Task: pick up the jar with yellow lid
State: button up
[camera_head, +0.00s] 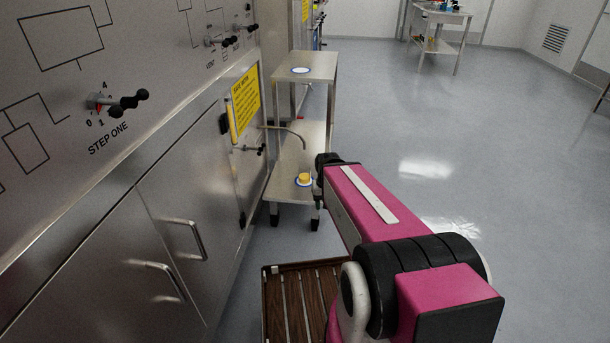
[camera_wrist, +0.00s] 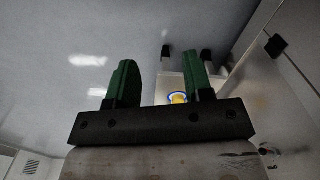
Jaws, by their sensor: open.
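The jar with yellow lid (camera_head: 304,178) stands on a blue-and-white round marker on the lower shelf of a steel cart (camera_head: 285,160). In the wrist view the jar (camera_wrist: 179,98) shows small and some way off, between the two green fingers, nearer the right one. My gripper (camera_wrist: 158,85) is open and empty, and it is apart from the jar. In the head view my pink arm reaches toward the cart; the fingers are hidden there.
The cart's upper shelf (camera_head: 302,68) carries only a round marker. A bent pipe (camera_head: 290,131) sticks out from the steel cabinet (camera_head: 180,200) over the lower shelf. A slatted wooden platform (camera_head: 300,300) lies in front. Open floor (camera_head: 420,120) extends to the right.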

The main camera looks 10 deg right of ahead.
aim_at(304, 170)
jog(key=i+l+z, duration=0.15)
jog(key=l, duration=0.3)
jog(key=i+l+z, duration=0.1)
jog(key=i+l, duration=0.25)
jog(key=i+l+z, duration=0.15)
jog(key=l, duration=0.35)
jog(key=i, duration=0.1)
